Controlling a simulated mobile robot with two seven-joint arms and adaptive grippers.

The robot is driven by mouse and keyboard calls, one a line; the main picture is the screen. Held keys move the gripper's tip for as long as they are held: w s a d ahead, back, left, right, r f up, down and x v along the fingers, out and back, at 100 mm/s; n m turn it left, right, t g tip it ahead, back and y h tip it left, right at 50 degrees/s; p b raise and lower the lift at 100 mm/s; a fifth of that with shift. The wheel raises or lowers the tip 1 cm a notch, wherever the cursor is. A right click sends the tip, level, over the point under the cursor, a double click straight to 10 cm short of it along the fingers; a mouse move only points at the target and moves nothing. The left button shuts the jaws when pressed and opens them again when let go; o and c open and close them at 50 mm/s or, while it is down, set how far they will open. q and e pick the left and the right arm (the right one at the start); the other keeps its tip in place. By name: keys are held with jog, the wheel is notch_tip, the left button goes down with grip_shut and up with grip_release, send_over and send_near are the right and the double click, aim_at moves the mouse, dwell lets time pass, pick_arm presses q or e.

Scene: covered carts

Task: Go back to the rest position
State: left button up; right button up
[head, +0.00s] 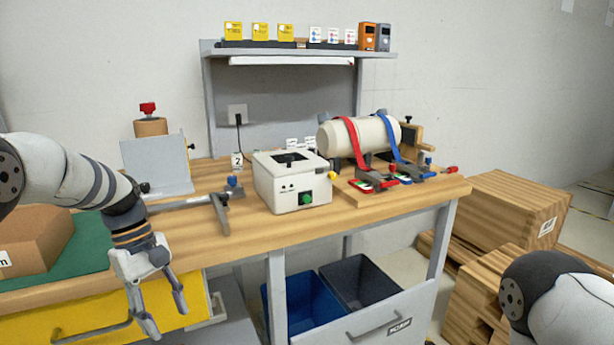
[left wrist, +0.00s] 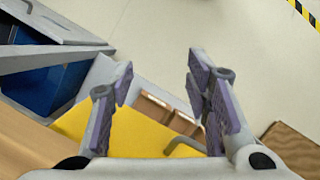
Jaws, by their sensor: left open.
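My left gripper (head: 163,312) hangs at the front edge of the workbench, in front of the yellow drawer (head: 75,322), with its fingers pointing down. Its two fingers are apart and nothing is between them. The left wrist view also shows this gripper (left wrist: 165,85) open and empty, with the floor beyond it and the yellow drawer front below. My right arm (head: 565,300) shows only as a white and dark link at the lower right of the head view. My right gripper is outside both views.
The workbench (head: 262,235) carries a white box (head: 290,183), a cream cylinder (head: 360,136) with red and blue straps, a clamp (head: 222,210) and a brown block (head: 35,240) on a green mat. Blue bin (head: 308,308) and grey bin (head: 360,283) sit below. Wooden crates (head: 510,215) stand right.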

pick_arm(q)
jog(key=s+f+m+y, duration=0.3)
jog(key=s+f+m, duration=0.2)
jog(key=s+f, duration=1.55)
jog(key=s+d+m, duration=0.3)
jog(key=s+m, duration=0.3)
jog(key=s, duration=1.4)
jog(key=shift+f, duration=0.35)
